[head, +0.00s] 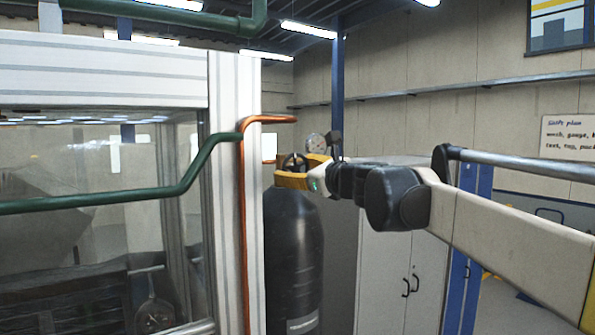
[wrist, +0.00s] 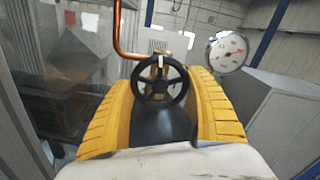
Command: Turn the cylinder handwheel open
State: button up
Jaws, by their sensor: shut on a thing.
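The black cylinder (head: 293,250) stands upright beside the white frame post. Its dark spoked handwheel (wrist: 160,86) sits on top and fills the gap between my yellow fingers in the wrist view. In the head view the handwheel (head: 293,163) is partly hidden by my gripper (head: 291,179). My gripper also shows in the wrist view (wrist: 161,85), shut on the handwheel with one finger on each side. A small light mark shows at the wheel's upper edge.
A round pressure gauge (wrist: 228,52) is close to the right of the handwheel. A copper pipe (head: 244,220) runs down the post at left. A glazed enclosure (head: 110,75) with a green pipe (head: 120,196) stands left. A grey cabinet (head: 385,265) stands behind at right.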

jog(key=n, duration=0.8)
jog(key=shift+b, duration=0.4)
jog(key=n, duration=0.4)
jog(key=shift+n, duration=0.4)
jog(key=n, duration=0.3)
jog(key=shift+n, duration=0.3)
jog(key=n, duration=0.4)
jog(key=shift+b, duration=0.3)
jog(key=n, duration=0.8)
jog(key=shift+n, duration=2.1)
